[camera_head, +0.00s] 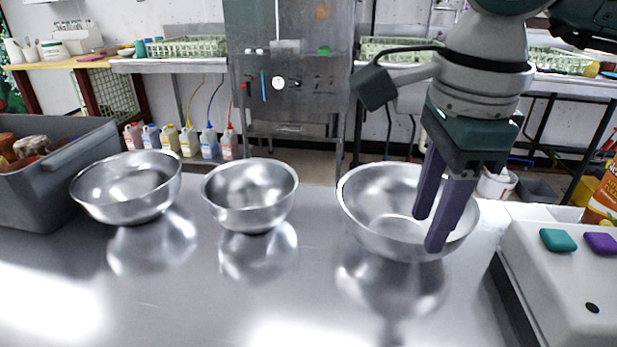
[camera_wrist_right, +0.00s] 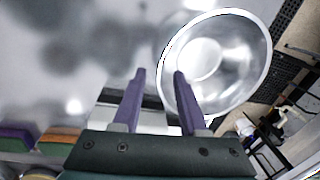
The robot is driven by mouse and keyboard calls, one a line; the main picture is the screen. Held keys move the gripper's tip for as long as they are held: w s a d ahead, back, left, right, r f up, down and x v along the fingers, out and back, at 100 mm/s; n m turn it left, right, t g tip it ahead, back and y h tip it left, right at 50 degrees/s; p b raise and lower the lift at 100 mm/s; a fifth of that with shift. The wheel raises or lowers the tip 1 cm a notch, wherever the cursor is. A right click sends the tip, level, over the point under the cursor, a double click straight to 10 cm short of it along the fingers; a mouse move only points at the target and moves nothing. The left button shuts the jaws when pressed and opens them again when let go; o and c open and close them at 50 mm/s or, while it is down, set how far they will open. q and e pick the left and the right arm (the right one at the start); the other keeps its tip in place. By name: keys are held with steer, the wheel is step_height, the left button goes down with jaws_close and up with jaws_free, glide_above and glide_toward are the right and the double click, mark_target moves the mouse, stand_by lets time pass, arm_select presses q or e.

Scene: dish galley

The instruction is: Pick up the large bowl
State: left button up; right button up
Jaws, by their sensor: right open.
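Three shiny steel bowls stand upright in a row on the steel counter. The large bowl (camera_head: 375,215) is the right one and looks widest; it also fills the upper right of the wrist view (camera_wrist_right: 240,60). My right gripper (camera_head: 432,232) is open, pointing down over the bowl's right front side. In the wrist view, the right gripper (camera_wrist_right: 159,74) has one finger overlapping the bowl and the other outside its rim. I cannot tell whether either finger touches it. Part of the bowl's right side is hidden behind the fingers. My left gripper is not in view.
The middle bowl (camera_head: 250,193) and left bowl (camera_head: 127,188) stand to the left. A grey bin (camera_head: 70,175) is at the far left. A pale box with coloured buttons (camera_head: 560,275) sits close on the right. The counter's front (camera_head: 180,310) is clear.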

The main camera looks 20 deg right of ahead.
mark_target(420, 242)
steer(key=f, duration=0.3)
steer(key=w+f, duration=0.1)
steer(key=f, duration=0.1)
steer(key=shift+d+f, duration=0.2)
steer(key=shift+f, duration=0.05)
jaws_close()
stand_by(1.2)
